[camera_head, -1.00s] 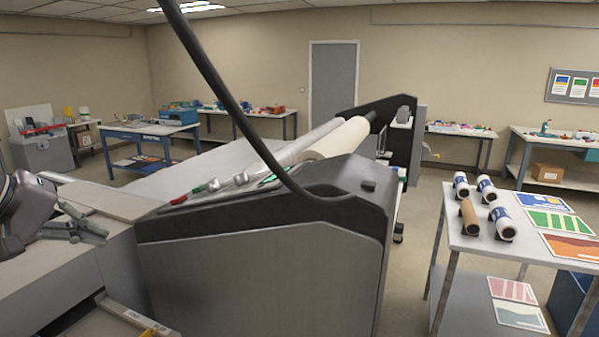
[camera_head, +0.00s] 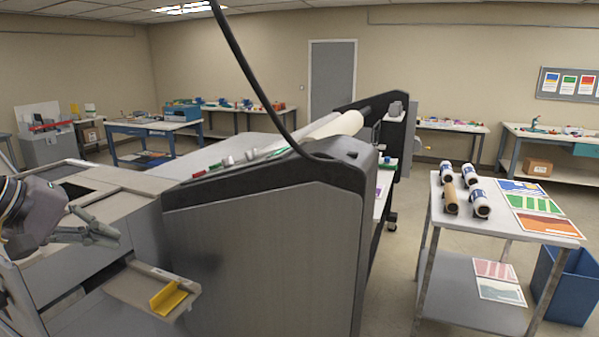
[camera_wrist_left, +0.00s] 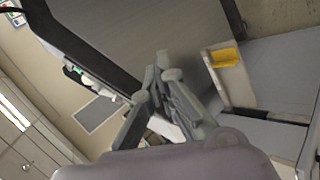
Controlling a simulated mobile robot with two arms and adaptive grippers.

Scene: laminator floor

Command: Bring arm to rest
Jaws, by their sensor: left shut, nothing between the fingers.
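My left gripper (camera_head: 106,236) comes in at the left edge of the head view. Its fingers are shut with nothing between them. It hangs in the air in front of the grey cabinet of the laminator (camera_head: 270,245), apart from it as far as I can see. In the left wrist view the closed fingers (camera_wrist_left: 163,65) point up toward the machine's side panel. My right gripper is in neither view.
A small ledge (camera_head: 135,287) with a yellow block (camera_head: 168,298) sticks out below the left gripper. A black hose (camera_head: 255,85) arches over the laminator. A white table (camera_head: 440,215) with rolls and prints stands right, beside a blue bin (camera_head: 570,290). Open floor lies between.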

